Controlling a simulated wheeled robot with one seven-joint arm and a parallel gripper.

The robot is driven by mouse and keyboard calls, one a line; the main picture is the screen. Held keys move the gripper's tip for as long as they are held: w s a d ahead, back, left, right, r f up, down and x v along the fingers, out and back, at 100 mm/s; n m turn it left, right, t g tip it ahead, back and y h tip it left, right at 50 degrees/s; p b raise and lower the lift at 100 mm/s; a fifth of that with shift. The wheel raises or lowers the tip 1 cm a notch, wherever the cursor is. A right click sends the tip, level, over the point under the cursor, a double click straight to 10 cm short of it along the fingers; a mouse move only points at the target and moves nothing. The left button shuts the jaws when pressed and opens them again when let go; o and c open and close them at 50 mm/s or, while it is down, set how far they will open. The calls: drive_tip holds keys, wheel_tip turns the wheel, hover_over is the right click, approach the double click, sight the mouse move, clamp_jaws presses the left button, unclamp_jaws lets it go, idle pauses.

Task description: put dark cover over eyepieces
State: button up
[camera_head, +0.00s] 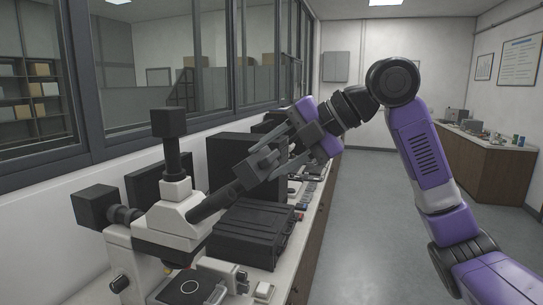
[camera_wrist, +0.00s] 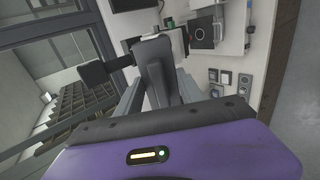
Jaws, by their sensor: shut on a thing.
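My gripper (camera_head: 256,172) is at the eyepiece end of the white microscope (camera_head: 175,222), with its fingers pointing down and left. It is shut on the dark cover (camera_wrist: 158,72), a long dark piece between the fingers in the wrist view. The cover reaches to the microscope's white head. In the head view a dark sloping shape (camera_head: 212,202) runs from the white head up to my fingers. The eyepieces do not show apart from this shape, and I cannot tell how far the cover sits over them.
A black case (camera_head: 250,232) lies on the bench right beside the microscope. Black boxes (camera_head: 236,160) stand behind. The microscope's upright black camera (camera_head: 169,122) rises left of my gripper. Small items (camera_wrist: 226,78) lie on the bench. The floor (camera_head: 370,215) on the right is clear.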

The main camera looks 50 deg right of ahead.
sight(270, 169)
drive_tip(key=f, duration=0.1)
drive_tip(key=w+f+b, duration=0.1)
drive_tip(key=f, duration=0.1)
drive_tip(key=shift+w+a+f+b, duration=0.1)
drive_tip(key=shift+w+a+b, duration=0.15)
drive_tip(key=shift+b, duration=0.15)
drive_tip(key=shift+b+x, duration=0.7)
drive_tip(key=shift+x, duration=1.15)
drive_tip(key=shift+w+a+f, duration=0.2)
drive_tip(key=shift+w+f, duration=0.1)
drive_tip(key=shift+w, duration=0.15)
drive_tip(key=o, duration=1.4)
drive_tip(key=shift+b+v, duration=1)
drive_tip(key=shift+v, duration=2.9)
drive_tip(key=shift+s+d, duration=0.1)
